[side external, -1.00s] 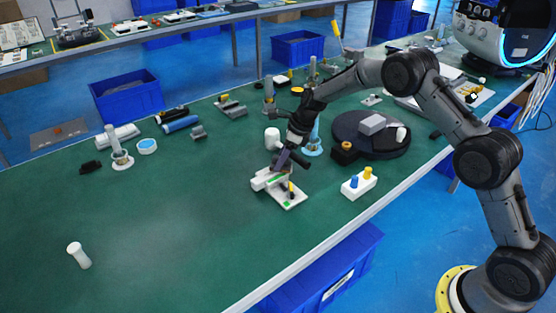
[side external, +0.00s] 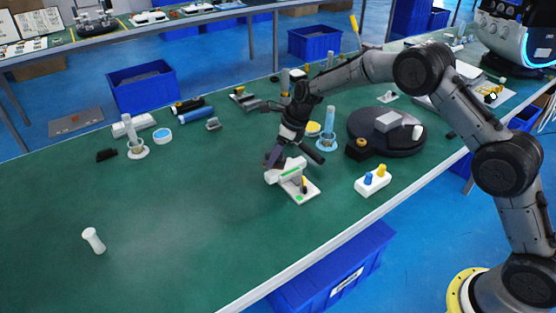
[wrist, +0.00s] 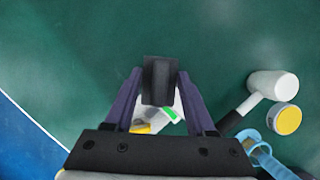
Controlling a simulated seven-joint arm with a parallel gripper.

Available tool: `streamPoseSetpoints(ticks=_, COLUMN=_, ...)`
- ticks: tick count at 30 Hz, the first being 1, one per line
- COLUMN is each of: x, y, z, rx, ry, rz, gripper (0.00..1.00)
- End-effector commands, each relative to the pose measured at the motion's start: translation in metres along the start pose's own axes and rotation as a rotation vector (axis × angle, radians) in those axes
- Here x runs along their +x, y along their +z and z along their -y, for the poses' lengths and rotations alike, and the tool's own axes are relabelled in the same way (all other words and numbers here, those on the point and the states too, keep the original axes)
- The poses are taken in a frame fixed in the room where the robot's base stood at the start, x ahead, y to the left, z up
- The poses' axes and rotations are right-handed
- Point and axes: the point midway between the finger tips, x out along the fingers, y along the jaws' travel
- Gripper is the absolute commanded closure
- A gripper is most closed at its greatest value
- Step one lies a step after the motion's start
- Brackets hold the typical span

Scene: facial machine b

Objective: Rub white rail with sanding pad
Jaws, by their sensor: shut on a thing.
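My gripper (wrist: 160,98) is shut on a dark, block-shaped sanding pad (wrist: 160,78), held between its purple fingers. The white rail (side external: 283,171) lies on a small white base plate with a green strip, near the middle of the bench. In the side view my gripper (side external: 273,158) is low, just behind the rail's left part, and the pad is hidden or too small to make out. In the wrist view the rail (wrist: 166,115) is partly covered by the pad and fingers. I cannot tell whether the pad touches it.
A mallet with a white head (wrist: 272,85) lies close to my gripper, beside a yellow-topped round tin (wrist: 285,118). A white block with blue and yellow knobs (side external: 372,180) and a black turntable (side external: 395,145) stand to the right. The bench's left part is mostly clear.

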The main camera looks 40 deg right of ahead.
Motion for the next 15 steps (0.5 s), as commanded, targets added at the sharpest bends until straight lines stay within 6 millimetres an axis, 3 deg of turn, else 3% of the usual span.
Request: streamPoseSetpoints(ticks=15, x=-0.042, y=0.017, z=0.000, rx=0.001, ry=0.002, rz=-0.003, gripper=0.97)
